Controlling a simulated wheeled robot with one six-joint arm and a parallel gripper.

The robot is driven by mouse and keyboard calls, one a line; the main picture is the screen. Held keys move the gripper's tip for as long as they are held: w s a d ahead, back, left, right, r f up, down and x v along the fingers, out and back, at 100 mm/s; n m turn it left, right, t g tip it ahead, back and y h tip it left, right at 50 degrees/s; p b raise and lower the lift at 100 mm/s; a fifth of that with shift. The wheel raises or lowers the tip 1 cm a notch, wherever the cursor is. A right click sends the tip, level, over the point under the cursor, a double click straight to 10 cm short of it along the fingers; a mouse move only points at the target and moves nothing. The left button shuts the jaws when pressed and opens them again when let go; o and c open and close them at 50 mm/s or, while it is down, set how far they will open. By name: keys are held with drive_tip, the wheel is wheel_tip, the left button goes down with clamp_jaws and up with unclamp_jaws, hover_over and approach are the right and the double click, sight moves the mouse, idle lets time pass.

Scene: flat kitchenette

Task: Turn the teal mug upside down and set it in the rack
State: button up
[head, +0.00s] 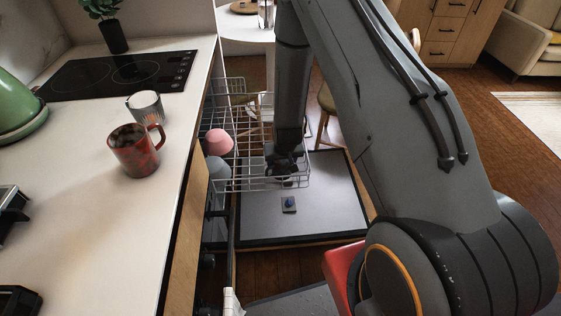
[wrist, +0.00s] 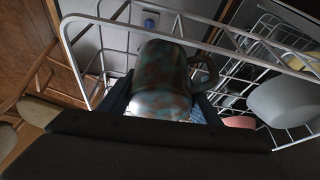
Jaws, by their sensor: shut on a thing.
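My gripper (head: 284,163) hangs low over the wire dish rack (head: 232,183), inside its right part. In the wrist view my gripper (wrist: 163,108) is shut on the teal mug (wrist: 162,80), which has brown mottling and its handle to the right. In the head view my gripper and arm largely hide the mug. Rack wires (wrist: 95,20) pass close around the mug; I cannot tell whether it touches them.
A pink bowl (head: 218,141) and a grey bowl (head: 217,168) sit in the rack's left side. The dishwasher door (head: 325,205) lies open below. A red mug (head: 135,152) and a grey-white cup (head: 146,106) stand on the counter (head: 75,170), near a black cooktop (head: 120,73).

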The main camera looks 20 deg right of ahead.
idle(0.4)
drive_tip(key=o, duration=1.5)
drive_tip(key=shift+c, duration=0.2)
drive_tip(key=shift+b+v, duration=0.45)
drive_tip(key=shift+v, duration=3.45)
drive_tip(key=shift+r, duration=0.3)
drive_tip(key=s+r+n+g, duration=0.1)
drive_tip(key=s+r+g, duration=0.3)
drive_tip(key=s+r, duration=1.8)
drive_tip(key=shift+s+r, duration=0.2)
drive_tip(key=shift+s, duration=0.3)
